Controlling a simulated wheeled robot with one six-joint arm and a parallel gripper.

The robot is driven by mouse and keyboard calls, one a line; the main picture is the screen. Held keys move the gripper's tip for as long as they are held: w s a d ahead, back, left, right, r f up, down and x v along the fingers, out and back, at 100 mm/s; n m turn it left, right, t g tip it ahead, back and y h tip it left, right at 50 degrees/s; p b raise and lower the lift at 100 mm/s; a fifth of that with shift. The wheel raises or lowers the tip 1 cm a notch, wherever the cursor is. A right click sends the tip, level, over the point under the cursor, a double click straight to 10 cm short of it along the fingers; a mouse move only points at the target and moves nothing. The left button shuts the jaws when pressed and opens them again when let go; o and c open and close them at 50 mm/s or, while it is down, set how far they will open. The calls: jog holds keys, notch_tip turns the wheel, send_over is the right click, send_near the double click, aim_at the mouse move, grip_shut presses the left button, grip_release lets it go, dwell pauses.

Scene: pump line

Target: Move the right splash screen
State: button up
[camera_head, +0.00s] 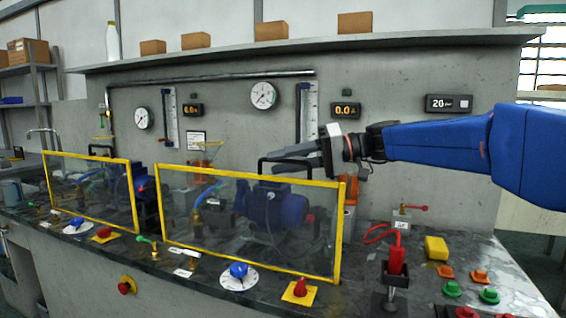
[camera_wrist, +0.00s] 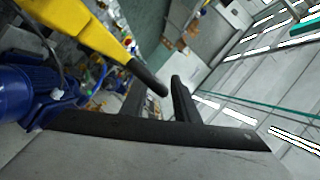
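The right splash screen (camera_head: 235,222) is a clear panel in a yellow frame, standing upright on the bench in front of a blue pump (camera_head: 278,206). It has a black handle (camera_head: 262,166) on its top edge. My gripper (camera_head: 272,160) comes in from the right, over the screen's top edge at the handle. Its two fingers are apart. In the wrist view, a yellow frame bar (camera_wrist: 80,25) with a black piece at its end lies close to my open fingers (camera_wrist: 158,88). I cannot tell whether they touch the handle.
The left splash screen (camera_head: 92,190) stands to the left. A red-handled item (camera_head: 396,258), a yellow block (camera_head: 436,248) and several coloured buttons are on the bench at right. Blue knobs and red buttons line the front edge. Gauges hang on the wall behind, under a shelf (camera_head: 330,45).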

aim_at(289, 227)
grip_shut()
notch_tip(289, 227, down, 18)
jog(key=shift+r, duration=0.15)
dwell(0.3)
jog(key=shift+o, duration=0.4)
grip_release()
jog(key=shift+d+r, duration=0.1)
jog(key=shift+d, duration=0.05)
jog(key=v, duration=1.7)
jog(key=shift+d, duration=0.1)
